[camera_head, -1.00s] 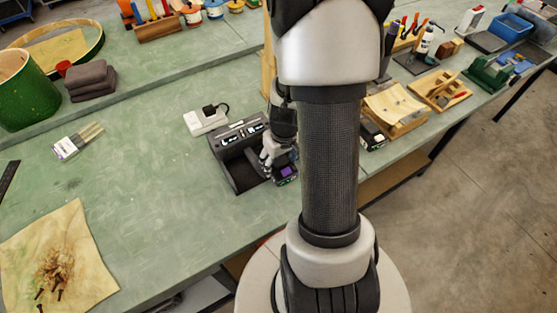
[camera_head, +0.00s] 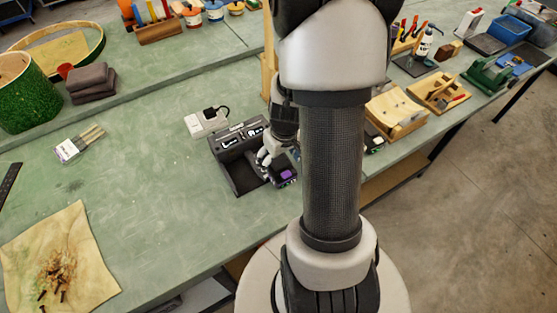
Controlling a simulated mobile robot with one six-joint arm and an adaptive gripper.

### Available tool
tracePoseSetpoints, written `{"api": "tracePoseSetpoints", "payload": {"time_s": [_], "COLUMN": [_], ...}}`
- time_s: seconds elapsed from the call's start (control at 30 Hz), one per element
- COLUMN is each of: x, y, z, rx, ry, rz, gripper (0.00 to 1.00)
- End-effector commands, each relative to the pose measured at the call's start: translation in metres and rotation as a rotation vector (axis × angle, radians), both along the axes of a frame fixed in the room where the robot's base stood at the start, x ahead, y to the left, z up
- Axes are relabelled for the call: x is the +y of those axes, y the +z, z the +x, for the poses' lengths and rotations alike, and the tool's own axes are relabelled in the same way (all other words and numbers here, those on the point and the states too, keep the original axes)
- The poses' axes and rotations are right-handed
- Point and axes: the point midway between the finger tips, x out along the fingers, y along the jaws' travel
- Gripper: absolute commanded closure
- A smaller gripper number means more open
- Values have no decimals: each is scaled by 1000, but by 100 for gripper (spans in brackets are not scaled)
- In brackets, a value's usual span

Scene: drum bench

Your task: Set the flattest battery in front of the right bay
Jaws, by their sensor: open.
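The dark charger box (camera_head: 228,146) stands on the green bench, left of my arm, with two lit bays in its upper face and a flat dark tray part in front. A black battery with a purple patch (camera_head: 285,174) sits at the right front of the charger. My gripper (camera_head: 268,160) is open, just left of and above this battery; whether it touches it I cannot tell. Another dark battery-like block (camera_head: 374,143) shows at the right edge of my arm, partly hidden. My arm covers the bench between them.
A white adapter with a black plug (camera_head: 207,121) lies behind the charger. Brushes (camera_head: 79,144) and a cloth with screws (camera_head: 60,255) lie to the left. A wooden cradle (camera_head: 397,112) stands right of my arm. The bench left of the charger is clear.

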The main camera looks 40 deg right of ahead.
Motion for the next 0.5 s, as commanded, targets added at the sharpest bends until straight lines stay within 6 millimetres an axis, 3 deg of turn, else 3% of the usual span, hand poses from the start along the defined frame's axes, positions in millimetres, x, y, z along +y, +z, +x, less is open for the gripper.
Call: {"api": "tracePoseSetpoints", "payload": {"time_s": [0.03, 0.2, 0.5], "x": [0, 1, 3], "y": [17, 55, 94], "z": [-1, -7, -14], "rx": [-3, -4, -1], "ry": [0, 0, 0], "rz": [-3, -3, -1], "gripper": [22, 22, 22]}}
